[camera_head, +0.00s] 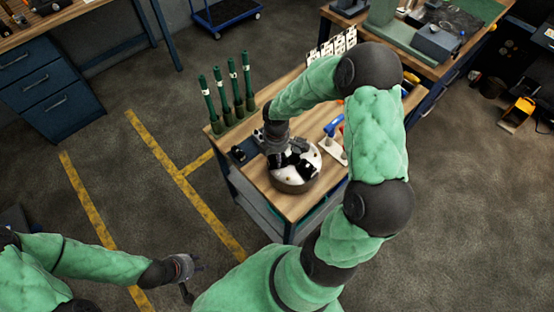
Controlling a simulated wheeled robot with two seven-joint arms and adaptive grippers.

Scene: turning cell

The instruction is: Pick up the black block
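A round metal chuck with a pale top (291,184) sits on the wooden bench top. Black blocks lie on or at it; the clearest black block (305,169) is on its right part. Another small black block (238,154) lies on the bench to the left. My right gripper (287,160) points down over the chuck's far left part, close to the black pieces. Its fingers merge with those dark shapes, so I cannot tell whether it grips one. My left gripper (196,281) hangs empty over the floor at the lower left, fingers apart.
Several green upright tubes (248,82) stand on the bench's far left edge. A blue-handled tool (332,125) and a white holder (333,150) lie right of the chuck. My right arm covers the bench's right side. Open floor with yellow lines (167,160) lies left.

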